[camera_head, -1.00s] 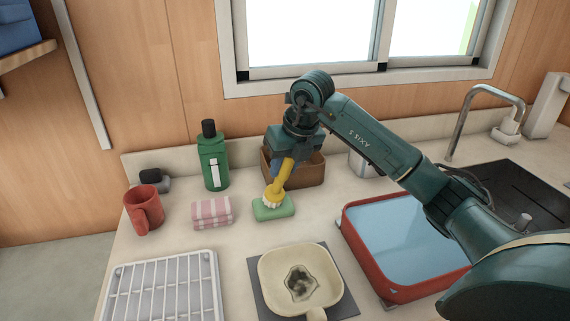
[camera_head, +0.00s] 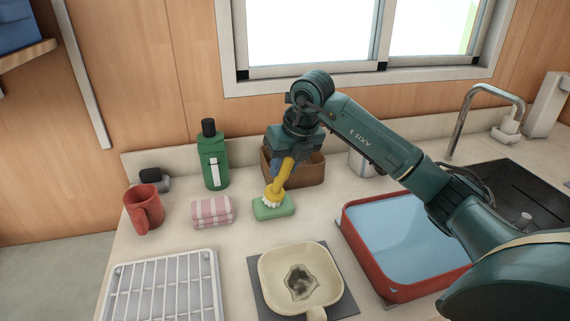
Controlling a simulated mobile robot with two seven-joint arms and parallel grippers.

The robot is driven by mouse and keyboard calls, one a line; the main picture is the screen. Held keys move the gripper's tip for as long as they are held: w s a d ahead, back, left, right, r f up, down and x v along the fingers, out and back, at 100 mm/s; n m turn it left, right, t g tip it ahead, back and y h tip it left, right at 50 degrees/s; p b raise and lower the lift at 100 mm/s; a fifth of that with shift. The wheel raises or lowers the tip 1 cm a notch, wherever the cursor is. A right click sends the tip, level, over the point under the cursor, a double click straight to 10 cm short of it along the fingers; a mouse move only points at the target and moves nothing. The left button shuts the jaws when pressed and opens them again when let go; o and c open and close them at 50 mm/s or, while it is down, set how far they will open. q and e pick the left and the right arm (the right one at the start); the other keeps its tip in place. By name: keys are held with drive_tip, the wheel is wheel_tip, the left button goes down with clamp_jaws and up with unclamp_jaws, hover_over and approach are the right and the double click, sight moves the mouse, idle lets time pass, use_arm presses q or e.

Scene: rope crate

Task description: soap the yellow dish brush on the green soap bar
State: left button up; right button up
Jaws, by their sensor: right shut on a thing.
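The yellow dish brush (camera_head: 281,178) is held by my right gripper (camera_head: 287,160), which is shut on its handle. The brush tilts, head down, and its white bristles are at the top of the green soap bar (camera_head: 274,207). They appear to touch the soap. The soap bar lies flat on the counter. The gripper is above and just behind the soap, and its fingers are partly hidden by the gripper body. My left gripper is not in view.
A brown box (camera_head: 308,170) stands behind the brush. A folded pink cloth (camera_head: 212,211), a green bottle (camera_head: 213,158) and a red mug (camera_head: 144,208) are to the left. A stained cream pan (camera_head: 268,266), a white rack (camera_head: 162,288) and a red water-filled basin (camera_head: 346,222) are nearer.

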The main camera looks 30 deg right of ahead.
drive_tip(key=shift+r+p, duration=2.7)
drive_tip(key=shift+r, duration=0.85)
drive_tip(key=shift+s+f, duration=0.1)
